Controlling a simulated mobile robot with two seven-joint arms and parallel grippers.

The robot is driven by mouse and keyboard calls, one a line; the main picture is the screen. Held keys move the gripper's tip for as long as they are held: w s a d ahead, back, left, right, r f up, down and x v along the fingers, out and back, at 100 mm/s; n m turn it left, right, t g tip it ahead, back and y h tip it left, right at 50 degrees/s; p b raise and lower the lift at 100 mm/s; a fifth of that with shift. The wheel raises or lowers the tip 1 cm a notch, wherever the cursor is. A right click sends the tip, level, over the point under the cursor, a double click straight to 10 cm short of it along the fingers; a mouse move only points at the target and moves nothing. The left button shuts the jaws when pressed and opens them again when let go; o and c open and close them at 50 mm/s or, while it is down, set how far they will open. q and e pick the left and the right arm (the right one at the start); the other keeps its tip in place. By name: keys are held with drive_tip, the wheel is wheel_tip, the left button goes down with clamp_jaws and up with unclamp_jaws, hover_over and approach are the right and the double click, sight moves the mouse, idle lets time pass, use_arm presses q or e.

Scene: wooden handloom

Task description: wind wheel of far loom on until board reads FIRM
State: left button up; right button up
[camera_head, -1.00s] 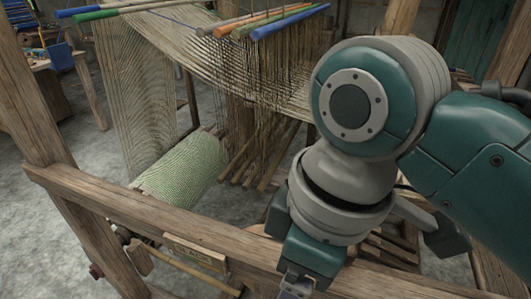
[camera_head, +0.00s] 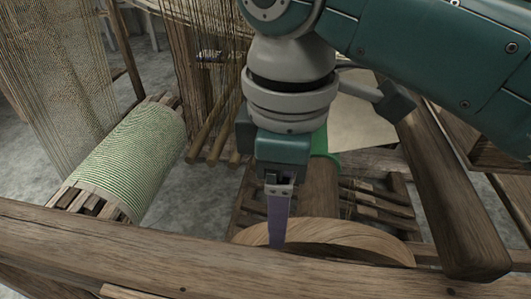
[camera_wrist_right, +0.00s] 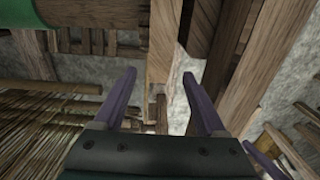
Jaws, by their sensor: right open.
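My right gripper (camera_head: 277,244) points down behind the front beam of the loom in the head view, with one purple finger showing. In the right wrist view the right gripper (camera_wrist_right: 158,75) is open, its two purple fingers apart with nothing held between them. A curved wooden rim (camera_head: 330,243) lies just right of the finger, partly hidden by the beam; I cannot tell if it is the wheel, or if the finger touches it. Of the board, only a pale wooden top edge (camera_head: 122,292) may show at the bottom; no word is readable. My left gripper is out of view.
The front beam (camera_head: 150,245) crosses the whole head view. A green striped cloth roll (camera_head: 130,155) lies at left, below hanging threads (camera_head: 60,90). A thick wooden bar (camera_head: 455,200) stands close at right. Wooden posts (camera_wrist_right: 160,45) are near the fingers.

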wheel_tip(320, 180, down, 10)
drive_tip(key=b, duration=0.3)
drive_tip(key=shift+c, duration=0.3)
clamp_jaws()
idle(0.4)
idle(0.7)
